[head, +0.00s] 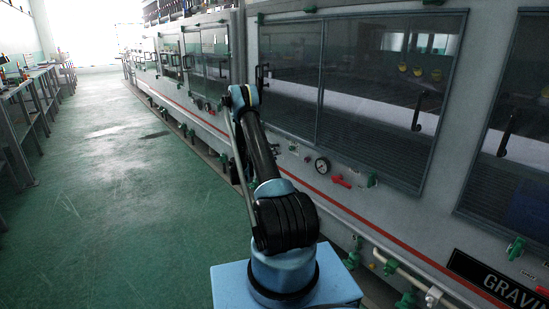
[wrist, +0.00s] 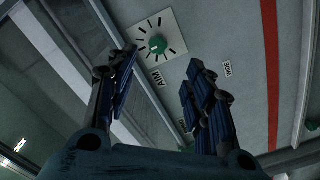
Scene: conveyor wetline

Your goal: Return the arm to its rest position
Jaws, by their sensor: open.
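My gripper (wrist: 165,95) shows in the wrist view with its two dark blue fingers spread apart and nothing between them. Beyond the fingers is a grey machine panel (wrist: 245,60) with a green dial knob (wrist: 157,44) on a white marked plate and small labels near it. Any gap between fingertips and panel is hard to judge. In the head view my arm rises from its light blue base and reaches forward beside the long grey machine (head: 300,145). My gripper cannot be made out clearly there.
The machine has windows with black handles (head: 417,112), a gauge (head: 322,166), a red valve handle (head: 341,182) and green valves (head: 515,248) along its lower front. A green floor aisle (head: 110,190) lies clear to the left. Benches (head: 22,95) stand along the far left.

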